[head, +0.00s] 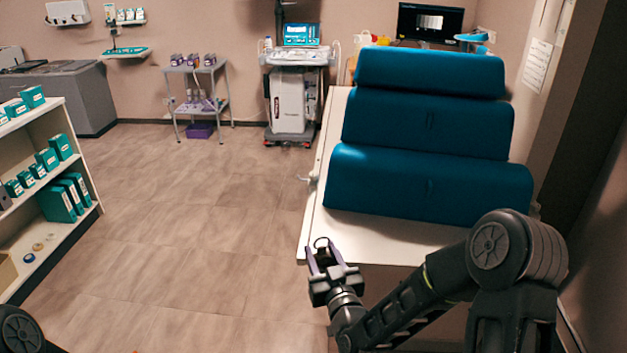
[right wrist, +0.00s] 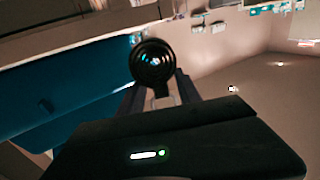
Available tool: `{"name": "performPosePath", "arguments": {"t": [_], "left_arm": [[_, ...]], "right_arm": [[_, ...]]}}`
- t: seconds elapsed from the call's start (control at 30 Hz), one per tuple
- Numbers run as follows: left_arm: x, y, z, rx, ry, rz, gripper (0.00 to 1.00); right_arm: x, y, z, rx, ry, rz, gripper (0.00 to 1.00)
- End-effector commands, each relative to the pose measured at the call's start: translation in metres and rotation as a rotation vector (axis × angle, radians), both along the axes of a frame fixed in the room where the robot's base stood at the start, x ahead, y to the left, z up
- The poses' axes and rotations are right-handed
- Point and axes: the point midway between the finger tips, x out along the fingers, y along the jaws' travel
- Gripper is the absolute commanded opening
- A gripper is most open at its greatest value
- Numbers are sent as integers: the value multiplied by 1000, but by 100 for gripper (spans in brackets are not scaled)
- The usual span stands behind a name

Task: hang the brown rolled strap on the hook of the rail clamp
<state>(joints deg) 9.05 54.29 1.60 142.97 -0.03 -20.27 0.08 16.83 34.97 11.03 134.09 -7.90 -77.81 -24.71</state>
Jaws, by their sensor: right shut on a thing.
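My right gripper (head: 324,258) is shut on a small dark coil, which I take to be the brown rolled strap (head: 321,242); its brown colour hardly shows. In the right wrist view the rolled strap (right wrist: 154,62) is a round coil of rings held upright between the fingertips. The gripper is near the front left corner of the white couch. A small pale fitting on the couch's left side, likely the rail clamp (head: 309,178), lies farther back than the gripper; its hook is too small to make out. My left gripper is not in view.
The white couch (head: 390,233) carries several blue cushions (head: 415,185). A shelf (head: 82,222) at left holds teal boxes, a tan roll (head: 37,247) and a blue roll (head: 29,257). A trolley (head: 198,95) and a machine (head: 290,98) stand behind. The floor left of the couch is clear.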

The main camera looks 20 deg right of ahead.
Motion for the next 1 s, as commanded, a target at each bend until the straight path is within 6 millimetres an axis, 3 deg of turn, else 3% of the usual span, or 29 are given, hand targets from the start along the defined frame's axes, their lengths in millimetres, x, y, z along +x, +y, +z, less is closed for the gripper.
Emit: {"name": "performPosePath", "arguments": {"t": [0.3,0.77,1.0], "left_arm": [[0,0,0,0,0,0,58],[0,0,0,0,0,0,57],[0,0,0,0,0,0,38]], "right_arm": [[0,0,0,-1,-1,0,0],[0,0,0,-1,-1,0,0],[0,0,0,-1,-1,0,0]]}}
